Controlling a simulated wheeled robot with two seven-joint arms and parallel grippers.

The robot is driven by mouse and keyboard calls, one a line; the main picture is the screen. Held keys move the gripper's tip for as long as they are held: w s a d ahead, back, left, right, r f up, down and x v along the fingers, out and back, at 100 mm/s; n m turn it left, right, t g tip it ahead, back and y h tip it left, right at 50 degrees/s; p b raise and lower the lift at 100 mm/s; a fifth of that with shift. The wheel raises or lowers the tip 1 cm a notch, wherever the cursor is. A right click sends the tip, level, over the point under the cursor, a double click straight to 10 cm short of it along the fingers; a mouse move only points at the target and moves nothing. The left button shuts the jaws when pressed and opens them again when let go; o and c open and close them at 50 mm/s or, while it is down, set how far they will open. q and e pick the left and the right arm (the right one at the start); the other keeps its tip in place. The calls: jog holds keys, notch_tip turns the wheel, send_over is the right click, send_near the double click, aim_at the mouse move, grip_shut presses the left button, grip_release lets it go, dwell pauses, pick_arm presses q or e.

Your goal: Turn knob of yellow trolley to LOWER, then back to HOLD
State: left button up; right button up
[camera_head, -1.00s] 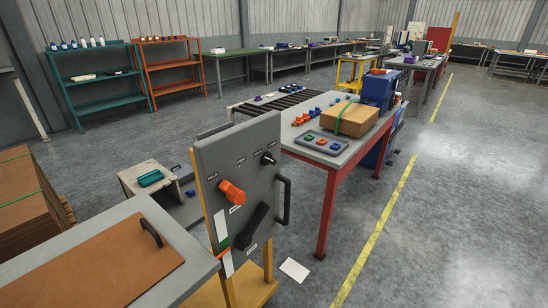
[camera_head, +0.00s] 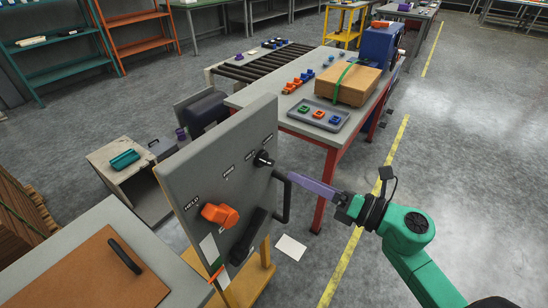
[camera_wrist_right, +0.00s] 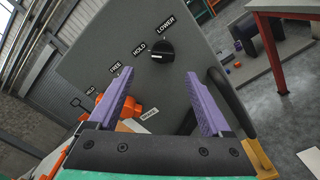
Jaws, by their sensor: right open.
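The yellow trolley (camera_head: 262,278) carries an upright grey panel (camera_head: 190,165). A black knob (camera_head: 263,159) sits near the panel's upper right in the head view. In the right wrist view the black knob (camera_wrist_right: 162,50) is ahead of the fingers, its white mark towards HOLD, with FREE and LOWER labels on either side. My right gripper (camera_head: 292,178) has purple fingers, beside the panel's right edge near the black handle (camera_head: 283,197). In the right wrist view my right gripper (camera_wrist_right: 158,88) is open and empty, apart from the knob. My left gripper is not in view.
An orange knob (camera_head: 220,214) and a black lever (camera_head: 247,238) sit lower on the panel. A table with a brown board (camera_head: 95,275) stands at left. A red-legged table (camera_head: 338,153) with a box and tray stands behind. Floor at right is clear.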

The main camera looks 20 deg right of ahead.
aim_at(271, 163)
jog(key=p+x, duration=0.1)
jog(key=x, duration=0.3)
jog(key=p+x, duration=0.1)
jog(key=x, duration=0.3)
jog(key=shift+w+d, duration=0.1)
jog(key=shift+w, duration=0.25)
jog(key=shift+w+a+f, duration=0.1)
jog(key=shift+w+a, duration=0.05)
jog(key=shift+a, duration=0.15)
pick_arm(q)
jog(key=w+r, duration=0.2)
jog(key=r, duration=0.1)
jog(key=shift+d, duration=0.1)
pick_arm(e)
jog(key=shift+c, duration=0.3)
grip_shut()
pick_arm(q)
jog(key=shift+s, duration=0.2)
